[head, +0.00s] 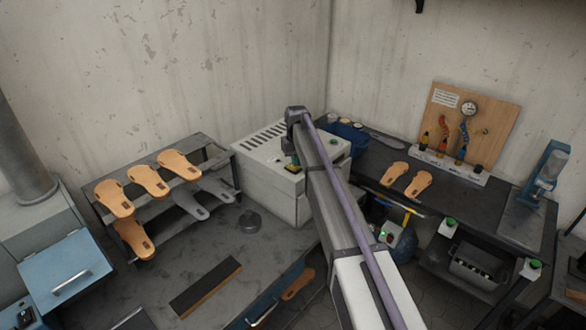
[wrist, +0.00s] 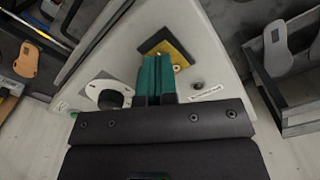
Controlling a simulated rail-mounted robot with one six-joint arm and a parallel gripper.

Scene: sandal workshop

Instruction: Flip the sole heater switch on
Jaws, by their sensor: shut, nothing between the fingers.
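The sole heater looks to be the pale box with a vented top (head: 256,178) in the back corner; its pale panel (wrist: 200,60) fills the middle of the wrist view. A yellow and black switch plate (wrist: 160,42) sits on that panel. A small light-coloured tip, possibly the switch lever, shows just right of my fingers. My gripper (wrist: 155,60), with teal fingers, is shut and empty over the plate's near part and hides some of it. I cannot tell whether it touches the switch, or which way the switch is set. In the head view my arm hides most of this spot.
A black knob on a white round plate (wrist: 110,97) is left of my fingers. A rack (head: 215,160) with several tan soles stands left of the heater. A dark bench (head: 360,165) with two soles and a gauge board (head: 470,125) is on the right.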

